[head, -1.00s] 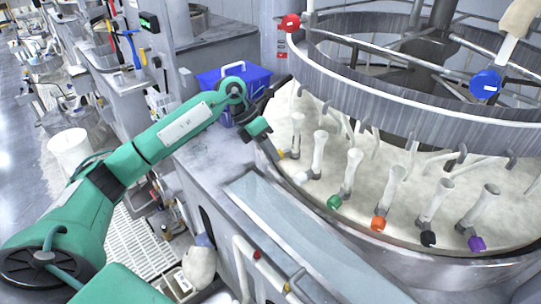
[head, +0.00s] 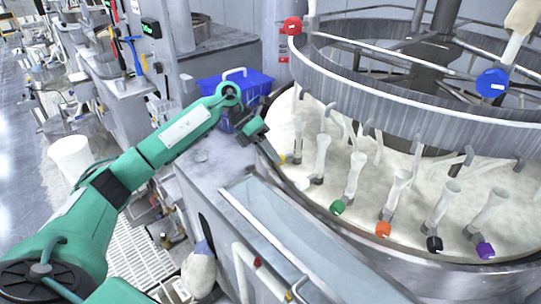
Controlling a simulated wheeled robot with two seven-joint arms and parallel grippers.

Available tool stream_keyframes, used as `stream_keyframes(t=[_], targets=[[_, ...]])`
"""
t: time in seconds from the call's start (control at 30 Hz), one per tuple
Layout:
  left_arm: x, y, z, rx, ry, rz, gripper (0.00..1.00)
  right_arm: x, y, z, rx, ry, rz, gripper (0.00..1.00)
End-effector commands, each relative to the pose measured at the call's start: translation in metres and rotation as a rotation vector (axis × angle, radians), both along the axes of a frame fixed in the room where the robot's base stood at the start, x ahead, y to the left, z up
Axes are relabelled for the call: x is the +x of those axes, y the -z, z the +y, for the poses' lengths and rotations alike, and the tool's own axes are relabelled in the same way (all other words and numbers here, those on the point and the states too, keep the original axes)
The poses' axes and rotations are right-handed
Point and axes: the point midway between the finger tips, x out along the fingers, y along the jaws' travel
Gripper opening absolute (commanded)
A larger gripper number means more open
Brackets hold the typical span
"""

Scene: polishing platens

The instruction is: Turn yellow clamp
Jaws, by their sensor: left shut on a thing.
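The yellow clamp (head: 283,160) is a small yellow piece at the left end of the row of clamps on the round platen (head: 330,200). Only a bit of it shows beside my left gripper (head: 276,156). My left gripper reaches in from the left over the platen's rim, and its jaws are shut on the yellow clamp. The fingertips are small, and the far side of the clamp is hidden. My right gripper is not in the head view.
White (head: 303,184), green (head: 338,207), orange (head: 383,230), black (head: 434,243) and purple (head: 485,250) clamps follow along the platen's near edge. A grey ring (head: 420,105) hangs above. A blue crate (head: 235,88) stands behind my left arm. A grey trough (head: 270,225) lies in front.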

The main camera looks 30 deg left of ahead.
Motion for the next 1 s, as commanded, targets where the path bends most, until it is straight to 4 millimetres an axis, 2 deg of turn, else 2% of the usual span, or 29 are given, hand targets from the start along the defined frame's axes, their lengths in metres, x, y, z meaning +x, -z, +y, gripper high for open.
stream_keyframes(t=[0.03,0.13,0.53,1.0], targets=[[0.000,-0.001,0.000,0.000,-0.002,-0.002,0.29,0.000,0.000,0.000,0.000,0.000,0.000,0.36],[0.000,-0.001,0.000,0.000,-0.002,-0.002,0.49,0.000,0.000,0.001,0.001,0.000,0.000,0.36],[-0.001,-0.003,-0.001,0.040,0.001,-0.030,0.49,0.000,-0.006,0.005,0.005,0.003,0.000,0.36],[-0.005,-0.008,-0.007,0.356,0.002,-0.262,0.49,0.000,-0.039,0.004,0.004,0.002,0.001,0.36]])
